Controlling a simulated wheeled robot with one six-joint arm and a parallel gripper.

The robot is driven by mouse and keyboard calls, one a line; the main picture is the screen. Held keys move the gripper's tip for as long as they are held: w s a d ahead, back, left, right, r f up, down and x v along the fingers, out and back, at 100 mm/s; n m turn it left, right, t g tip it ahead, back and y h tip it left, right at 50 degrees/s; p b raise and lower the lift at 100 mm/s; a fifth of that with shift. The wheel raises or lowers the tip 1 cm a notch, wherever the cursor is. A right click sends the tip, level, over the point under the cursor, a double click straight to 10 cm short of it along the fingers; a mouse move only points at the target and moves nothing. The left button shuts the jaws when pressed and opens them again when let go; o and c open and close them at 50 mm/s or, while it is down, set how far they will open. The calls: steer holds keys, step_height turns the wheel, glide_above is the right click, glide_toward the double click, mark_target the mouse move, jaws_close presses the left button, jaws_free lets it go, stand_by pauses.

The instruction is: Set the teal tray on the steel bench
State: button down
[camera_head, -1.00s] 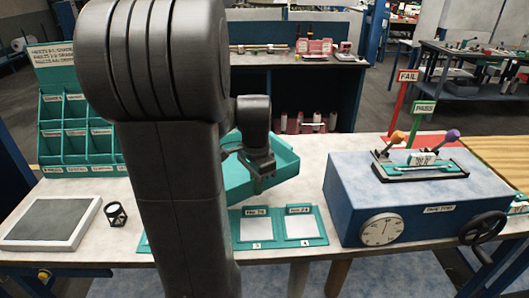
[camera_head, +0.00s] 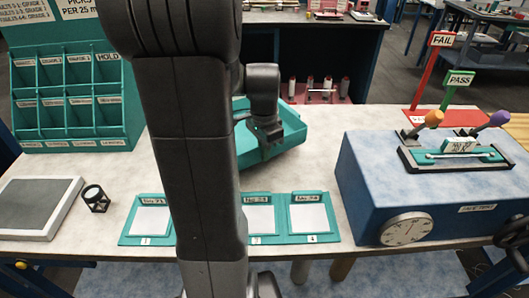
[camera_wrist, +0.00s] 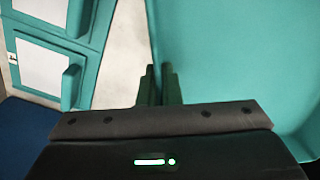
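The teal tray (camera_head: 288,118) is in the head view, behind the row of cards, at the middle of the pale-topped bench (camera_head: 318,163). I cannot tell whether it rests on the top or hangs just above it. In the wrist view the tray (camera_wrist: 235,60) fills the right side. My gripper (camera_head: 268,146) is at the tray's near wall. In the wrist view my gripper (camera_wrist: 159,84) has its two fingers close together, one each side of the tray's edge, shut on it. My arm hides the tray's left part.
A blue tester box (camera_head: 375,190) with a dial and levers stands right. Teal card holders (camera_head: 315,218) lie along the front edge. Bare bench shows around the tray.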

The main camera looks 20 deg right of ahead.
steer(key=shift+w+f+b, duration=0.1)
steer(key=shift+f+b, duration=1.7)
steer(key=shift+f, duration=0.55)
steer(key=c, duration=1.5)
jaws_free()
steer(key=shift+c, duration=0.2)
step_height(320, 180, up, 14)
steer(key=shift+f+p, duration=0.15)
steer(key=shift+p, duration=0.2)
